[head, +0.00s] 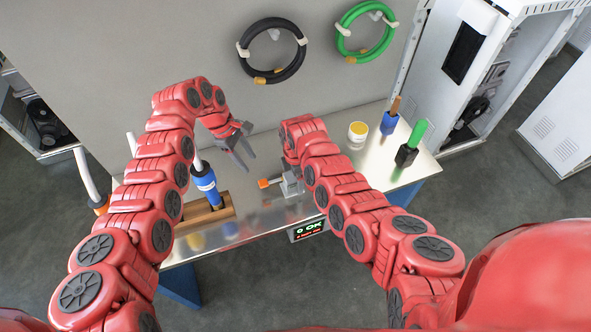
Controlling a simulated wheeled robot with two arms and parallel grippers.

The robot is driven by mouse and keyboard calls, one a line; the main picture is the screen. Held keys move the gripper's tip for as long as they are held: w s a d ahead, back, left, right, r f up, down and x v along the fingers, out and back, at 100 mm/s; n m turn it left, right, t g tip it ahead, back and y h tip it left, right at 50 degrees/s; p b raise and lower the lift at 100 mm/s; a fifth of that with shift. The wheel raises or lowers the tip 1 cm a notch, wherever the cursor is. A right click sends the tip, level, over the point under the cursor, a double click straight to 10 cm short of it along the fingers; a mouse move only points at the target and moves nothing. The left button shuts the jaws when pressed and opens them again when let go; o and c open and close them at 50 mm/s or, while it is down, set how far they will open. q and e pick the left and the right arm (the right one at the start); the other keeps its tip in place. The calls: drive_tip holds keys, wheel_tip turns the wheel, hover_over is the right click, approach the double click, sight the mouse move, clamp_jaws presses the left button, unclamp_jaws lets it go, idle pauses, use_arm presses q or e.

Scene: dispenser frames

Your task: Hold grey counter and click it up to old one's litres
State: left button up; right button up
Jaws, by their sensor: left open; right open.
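A small grey device with an orange end (264,183), which looks like the grey counter (291,186), stands on the metal bench near its front edge. My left gripper (249,164) is open and empty, above the bench, to the upper left of the counter. My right gripper (291,161) is largely hidden by its own arm, just above the counter; whether it touches the counter I cannot tell. A display (308,229) at the bench's front edge shows green "0 OK" and a red line too small to read. No old counter can be made out.
A blue and white nozzle (205,182) stands in a wooden holder (207,217) at left. A yellow and white cup (357,134), a blue holder (389,123) and a black holder with green stick (408,154) stand at right. Black (272,51) and green (366,33) hoses hang behind.

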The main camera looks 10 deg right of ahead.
drive_tip(key=shift+f, duration=0.85)
clamp_jaws()
idle(0.8)
use_arm(q)
clamp_jaws()
idle(1.6)
